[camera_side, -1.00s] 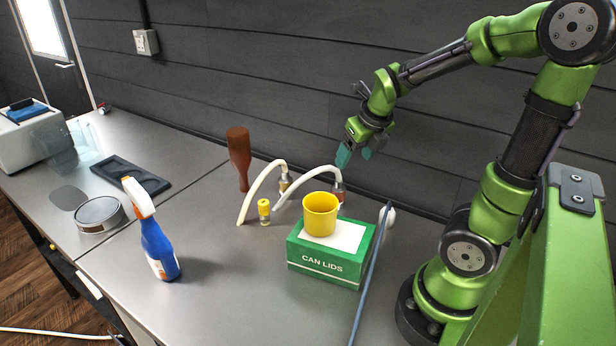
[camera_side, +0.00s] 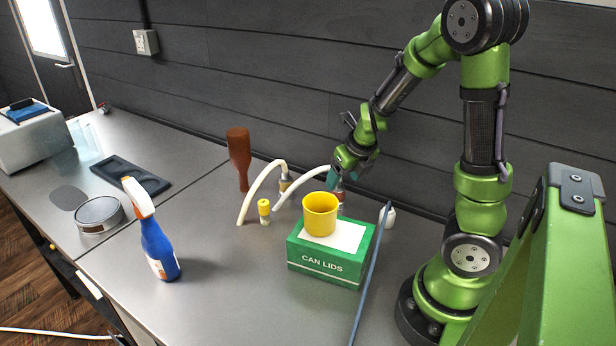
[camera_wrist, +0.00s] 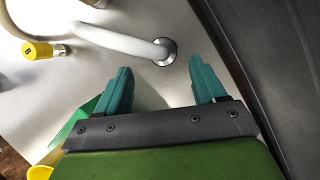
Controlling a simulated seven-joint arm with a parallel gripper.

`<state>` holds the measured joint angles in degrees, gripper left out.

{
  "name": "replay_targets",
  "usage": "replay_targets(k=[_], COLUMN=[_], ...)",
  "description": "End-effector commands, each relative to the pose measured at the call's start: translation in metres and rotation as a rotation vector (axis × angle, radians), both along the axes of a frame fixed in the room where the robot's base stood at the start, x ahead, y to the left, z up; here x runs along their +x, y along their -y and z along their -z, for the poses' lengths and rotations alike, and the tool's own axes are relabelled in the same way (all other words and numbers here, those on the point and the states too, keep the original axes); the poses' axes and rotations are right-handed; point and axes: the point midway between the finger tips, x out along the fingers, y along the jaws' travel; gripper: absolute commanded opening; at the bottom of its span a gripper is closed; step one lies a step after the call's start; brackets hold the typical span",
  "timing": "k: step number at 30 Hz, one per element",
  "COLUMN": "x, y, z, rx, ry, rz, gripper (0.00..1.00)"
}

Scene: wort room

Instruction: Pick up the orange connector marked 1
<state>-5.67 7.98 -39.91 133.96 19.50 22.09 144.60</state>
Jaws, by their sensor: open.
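In the side view an orange-brown connector (camera_side: 340,195) stands behind the can-lids box, partly covered by a teal fingertip and the yellow cup. A white hose (camera_side: 300,180) arches left from its top. I cannot read a mark on it. My gripper (camera_side: 343,178) points down just over it. In the wrist view my gripper (camera_wrist: 160,66) is open, a teal finger on each side. The hose end, with a grey ring (camera_wrist: 168,55), lies between and slightly beyond the fingertips; nothing is held. The connector's orange side is hidden there.
The green can-lids box (camera_side: 322,276) with a yellow cup (camera_side: 320,214) stands in front. The wall is close behind.

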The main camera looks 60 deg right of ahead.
Motion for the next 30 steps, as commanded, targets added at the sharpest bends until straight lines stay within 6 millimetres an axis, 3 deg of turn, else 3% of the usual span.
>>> replay_targets(k=[10, 21, 30], x=[0.005, 0.021, 0.024], y=[0.006, 0.016, 0.017], z=[0.014, 0.047, 0.053], rx=[0.0, 0.001, 0.001], ry=[-0.002, -0.002, 0.0], rz=[0.006, 0.004, 0.002], gripper=[0.7, 0.7, 0.7])
